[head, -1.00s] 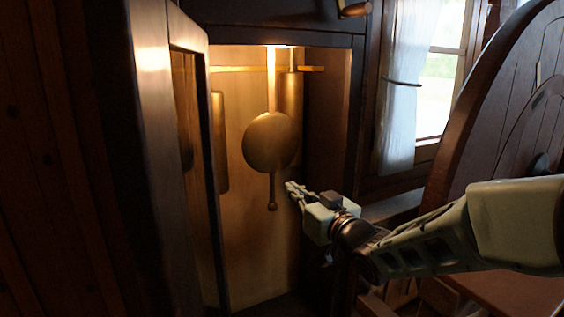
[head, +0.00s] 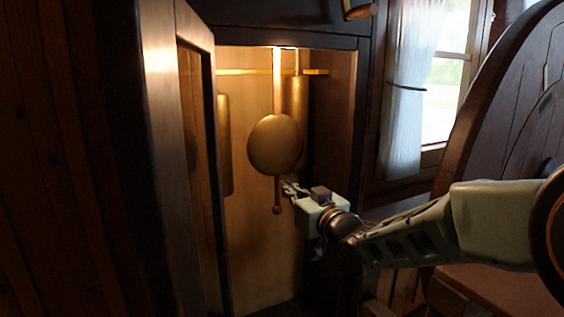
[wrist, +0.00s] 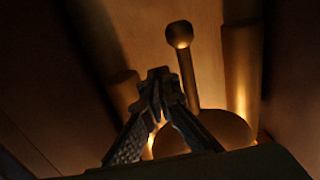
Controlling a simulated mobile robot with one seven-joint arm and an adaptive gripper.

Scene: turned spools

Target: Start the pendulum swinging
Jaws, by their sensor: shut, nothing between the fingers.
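The brass pendulum (head: 275,146) hangs inside the lit clock case, with a round bob on a flat rod and a thin stem ending in a small ball (head: 276,210). My gripper (head: 286,185) is shut and empty, at the right of the lower stem, just below the bob. Whether it touches the stem I cannot tell. In the wrist view the shut fingers (wrist: 158,78) lie in front of the bob (wrist: 218,127), with the stem and its ball (wrist: 179,34) just to their right.
Two brass cylinder weights hang in the case, one at the left (head: 224,145) and one behind the bob at the right (head: 295,100). The case door (head: 205,150) stands open at the left. A dark round-topped wooden panel (head: 510,110) is at the right, near my arm.

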